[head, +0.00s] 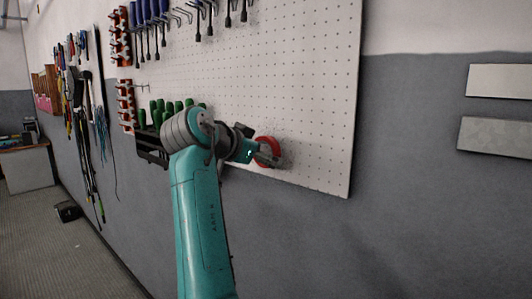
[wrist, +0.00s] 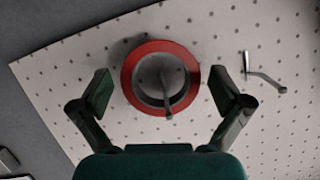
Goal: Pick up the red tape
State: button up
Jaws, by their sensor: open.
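The red tape (head: 268,143) is a ring that hangs against the white pegboard near its lower right part in the head view. In the wrist view the red tape (wrist: 128,76) hangs around a metal peg (wrist: 167,95), with pegboard showing through its hole. My gripper (wrist: 160,92) is open, with one finger on each side of the tape and small gaps between them and the ring. In the head view my gripper (head: 262,153) is at the tape and covers part of it. How far the fingertips are from the board is hard to tell.
The pegboard (head: 310,100) bears screwdrivers (head: 150,25) at the top and a black rack (head: 150,148) with green-handled tools left of my arm. Another hook (wrist: 262,75) sticks out right of the tape in the wrist view. Wall below the board is bare.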

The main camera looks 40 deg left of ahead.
jog(key=shift+x, duration=0.85)
jog(key=c, duration=1.1)
jog(key=shift+r, duration=0.2)
